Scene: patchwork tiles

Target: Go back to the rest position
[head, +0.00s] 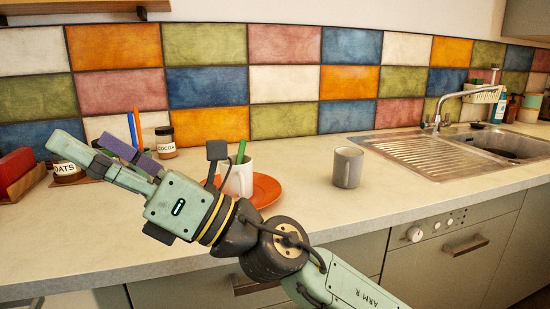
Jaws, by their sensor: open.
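My gripper (88,152) is open at the left, over the front part of the counter (320,208). My arm reaches in from the bottom right, and the gripper points up and to the left. A purple piece (128,150) shows right beside the fingers; I cannot tell whether it is part of the gripper or a thing behind it. I see nothing clearly held between the fingers.
A grey mug (347,168) stands to the right. Jars labelled oats (66,172) and cocoa (165,146) stand left. The sink (508,145) is right. The counter between grey mug and front edge is clear.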

